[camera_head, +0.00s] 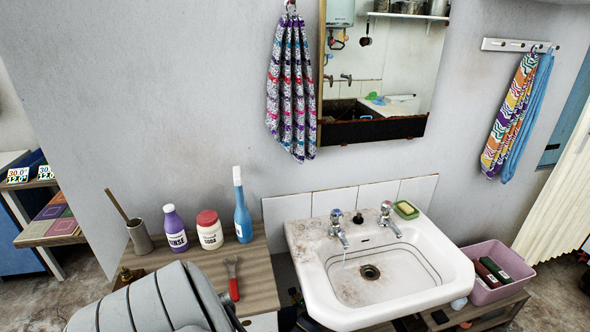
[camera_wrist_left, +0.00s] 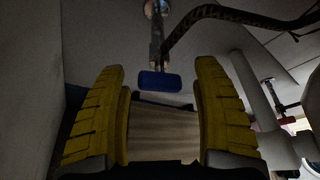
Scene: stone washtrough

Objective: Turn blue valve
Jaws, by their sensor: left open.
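The blue valve (camera_wrist_left: 160,81) shows in the left wrist view as a small blue handle on a metal fitting, with a dark braided hose beside it. My left gripper (camera_wrist_left: 160,68) has its two yellow-padded fingers open, one on each side of the handle in the picture. The fingers do not visibly touch it; how deep the handle sits between them I cannot tell. In the head view my grey left arm fills the lower left, and the valve is hidden. My right gripper is in neither view.
A white sink (camera_head: 450,272) with two taps stands right of a wooden counter (camera_head: 262,280). Bottles and a red-handled tool (camera_head: 232,278) are on the counter. A pink bin (camera_head: 482,290) stands right. A red handle (camera_wrist_left: 286,119) shows right in the wrist view.

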